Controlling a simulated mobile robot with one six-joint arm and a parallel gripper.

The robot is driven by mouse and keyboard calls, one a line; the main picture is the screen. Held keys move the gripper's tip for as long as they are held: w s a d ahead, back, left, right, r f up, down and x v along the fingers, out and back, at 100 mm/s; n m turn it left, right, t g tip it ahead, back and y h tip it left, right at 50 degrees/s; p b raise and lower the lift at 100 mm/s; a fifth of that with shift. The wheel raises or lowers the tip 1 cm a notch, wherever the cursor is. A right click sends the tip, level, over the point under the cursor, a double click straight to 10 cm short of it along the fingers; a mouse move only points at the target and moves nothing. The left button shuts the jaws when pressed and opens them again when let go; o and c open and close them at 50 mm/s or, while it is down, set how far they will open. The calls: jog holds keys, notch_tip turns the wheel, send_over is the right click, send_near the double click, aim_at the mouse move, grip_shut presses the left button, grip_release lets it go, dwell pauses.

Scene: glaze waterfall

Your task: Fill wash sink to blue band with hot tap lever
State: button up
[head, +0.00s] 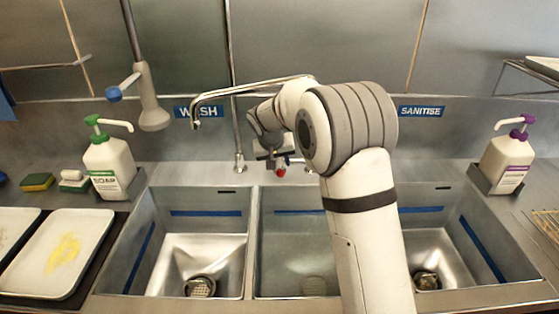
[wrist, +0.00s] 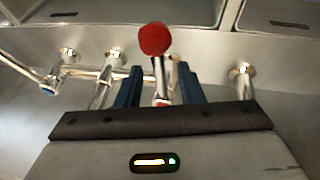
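The wash sink (head: 147,220) is the left basin, below the WASH sign (head: 187,112). It has a blue band (head: 205,213) around its inner walls, and its bottom and drain (head: 200,286) show plainly, with no water level visible. The tap spout (head: 196,106) hangs over this side, with no stream visible. The hot tap lever has a red knob (head: 281,171), which also shows in the wrist view (wrist: 153,39). My gripper (wrist: 159,84) is open, its dark blue fingers apart on either side of the lever's stem. I cannot tell whether they touch it.
A middle basin (head: 256,235) and a right basin (head: 480,235), partly hidden by my arm, adjoin the wash sink. A green-topped soap bottle (head: 108,165) and a spray nozzle (head: 150,110) stand left. A purple-topped bottle (head: 506,160) stands right. Chrome fittings (wrist: 243,82) flank the lever.

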jog(key=shift+c, duration=0.5)
grip_shut()
